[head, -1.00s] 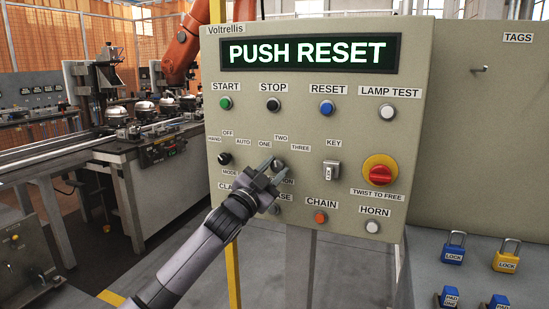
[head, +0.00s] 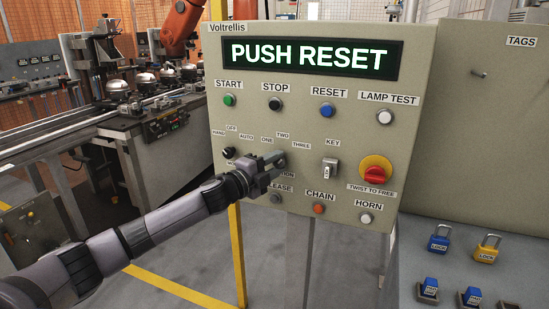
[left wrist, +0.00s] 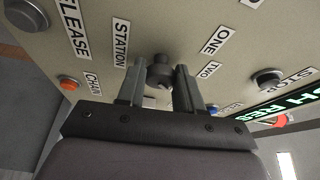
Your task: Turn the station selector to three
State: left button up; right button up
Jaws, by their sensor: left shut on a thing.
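The station selector (left wrist: 159,72) is a small dark grey knob on the beige control panel (head: 310,120), below the ONE, TWO and THREE labels. In the left wrist view it sits between the two fingers of my left gripper (left wrist: 160,84), beside the STATION label (left wrist: 121,43). In the head view my left gripper (head: 277,162) comes in from the left and is shut on the knob, covering most of it and part of the STATION label. I cannot tell which number the selector points to. My right gripper is not in view.
The display (head: 310,57) reads PUSH RESET. The mode selector (head: 229,152) is left of my gripper and the key switch (head: 330,168) right of it. The red emergency stop (head: 376,174) is further right. Padlocks (head: 438,240) sit on the lower right ledge.

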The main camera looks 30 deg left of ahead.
pick_arm(q)
jog(key=shift+m, duration=0.5)
jog(key=o, duration=1)
jog(key=shift+o, duration=0.2)
jog(key=shift+s, duration=0.15)
jog(key=s+a+b, duration=0.1)
jog(key=s+b, duration=0.1)
jog(key=s, duration=0.4)
jog(key=shift+s, duration=0.4)
